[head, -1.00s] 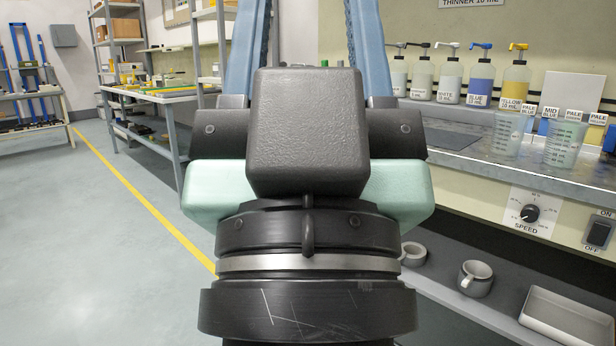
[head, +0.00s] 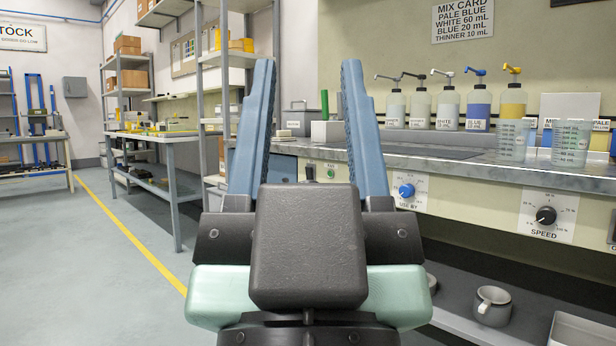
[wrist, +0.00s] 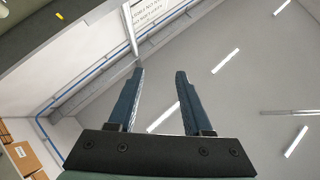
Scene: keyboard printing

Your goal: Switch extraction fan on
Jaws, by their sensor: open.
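My gripper (head: 307,70) is open and empty, with its two blue fingers pointing up in the middle of the head view. In the wrist view my gripper (wrist: 160,75) is also open, with only ceiling and wall beyond it. Between and behind the fingers, on the front panel under the bench top, a small dark switch lever (head: 310,172) shows beside a green mark (head: 331,171). Its base is partly hidden by my gripper, and I cannot read its label or tell its position. My fingers look apart from the panel.
The bench (head: 450,163) carries pump bottles (head: 448,105) and clear measuring cups (head: 571,143). A blue knob (head: 406,190) and a black SPEED knob (head: 546,215) sit on its front panel. A mug (head: 492,305) stands on the lower shelf. Open floor (head: 90,270) lies at left.

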